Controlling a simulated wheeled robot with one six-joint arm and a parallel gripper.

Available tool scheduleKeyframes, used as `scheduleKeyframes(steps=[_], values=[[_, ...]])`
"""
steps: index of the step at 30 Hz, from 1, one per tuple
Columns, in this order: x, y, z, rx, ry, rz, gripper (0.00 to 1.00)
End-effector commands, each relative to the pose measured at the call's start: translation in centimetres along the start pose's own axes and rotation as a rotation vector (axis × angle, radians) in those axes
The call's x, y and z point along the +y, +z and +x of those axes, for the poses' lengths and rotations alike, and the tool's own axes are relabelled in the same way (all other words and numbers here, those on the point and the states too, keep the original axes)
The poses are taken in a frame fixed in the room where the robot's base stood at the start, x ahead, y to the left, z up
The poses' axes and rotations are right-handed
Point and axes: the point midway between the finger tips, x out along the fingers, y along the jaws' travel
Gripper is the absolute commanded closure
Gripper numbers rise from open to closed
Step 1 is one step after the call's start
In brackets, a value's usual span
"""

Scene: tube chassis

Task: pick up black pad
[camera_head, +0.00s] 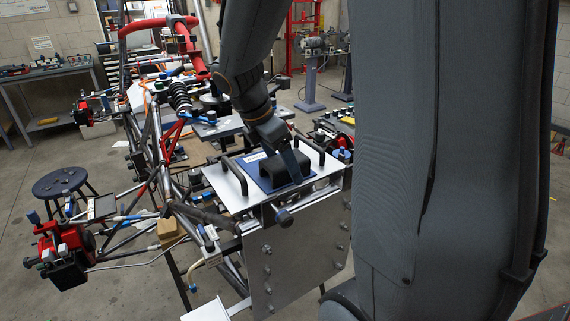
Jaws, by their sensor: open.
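The black pad (272,172) is a dark block with rounded edges. It sits on a blue mat (249,162) on top of a silver plate (225,185) on the tube chassis. My gripper (290,168) is open and reaches down from above, right at the pad. One grey finger shows against the pad's near right side; the other finger is hidden. I cannot tell whether the finger touches the pad.
Black handles (236,176) stand up from the silver plate on either side of the mat. Chassis tubes and a red-framed part (66,250) lie to the left. A dark round stool (60,182) stands on the floor. My own arm blocks the right side.

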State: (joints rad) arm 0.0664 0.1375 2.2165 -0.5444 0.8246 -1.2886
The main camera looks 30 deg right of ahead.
Motion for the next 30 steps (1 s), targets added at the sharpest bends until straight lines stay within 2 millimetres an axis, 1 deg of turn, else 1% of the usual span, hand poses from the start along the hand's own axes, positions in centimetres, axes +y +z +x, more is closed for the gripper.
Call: scheduleKeyframes(steps=[1,2,3,9,16,20,23,30], values=[[0.0,0.0,0.0,0.0,0.0,0.0,0.23],[0.0,0.0,0.0,0.0,0.0,0.0,0.27],[0.0,0.0,0.0,0.0,0.0,0.0,0.34],[0.0,0.0,0.0,0.0,0.0,-0.001,0.67],[0.0,0.0,-0.1,0.0,0.001,-0.001,0.67],[0.2,0.4,-0.9,-0.001,0.004,0.001,0.67],[0.2,0.9,-2.3,0.0,0.006,0.002,0.67],[0.2,2.7,-6.6,-0.001,0.006,0.002,0.67]])
